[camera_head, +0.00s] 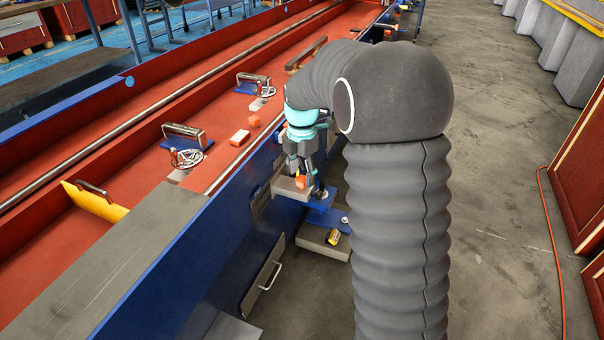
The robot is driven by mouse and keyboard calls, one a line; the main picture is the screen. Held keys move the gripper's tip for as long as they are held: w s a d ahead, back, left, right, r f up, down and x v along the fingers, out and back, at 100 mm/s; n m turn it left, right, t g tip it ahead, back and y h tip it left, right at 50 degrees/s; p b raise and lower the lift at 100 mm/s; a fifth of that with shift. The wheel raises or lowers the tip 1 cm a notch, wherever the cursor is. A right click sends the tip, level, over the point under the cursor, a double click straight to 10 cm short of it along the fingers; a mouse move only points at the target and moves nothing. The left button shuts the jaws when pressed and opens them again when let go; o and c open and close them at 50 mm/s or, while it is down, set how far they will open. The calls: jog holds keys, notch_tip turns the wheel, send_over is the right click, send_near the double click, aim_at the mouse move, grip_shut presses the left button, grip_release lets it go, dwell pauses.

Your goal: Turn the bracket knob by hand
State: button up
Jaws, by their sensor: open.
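My gripper (303,170) points down at the outer side of the long blue-sided bench, its grey fingers apart. Just at its fingertips is a small orange block-like piece (301,182); I cannot tell whether it is the knob or whether the fingers touch it. Under it a grey and blue bracket (320,200) sticks out from the bench side. A small silver round part (345,219) shows at the bracket's right end. My arm hides part of the area to the right.
A lower grey plate (312,237) carries a yellow and black item (333,238). A handled panel (264,278) is on the bench side. The concrete aisle (500,200) right is open, with an orange hose (552,240).

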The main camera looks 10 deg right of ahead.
jog(key=shift+r, duration=2.6)
notch_tip(320, 180, up, 12)
jog(key=m, duration=0.3)
jog(key=s+f+m+t, duration=0.1)
jog(key=s+f+m, duration=0.5)
jog(key=m, duration=0.6)
jog(key=s+m+t, duration=0.4)
jog(key=s+m, duration=0.4)
jog(key=s, duration=1.6)
jog(key=shift+s+f+t, duration=0.25)
jog(key=shift+t, duration=0.05)
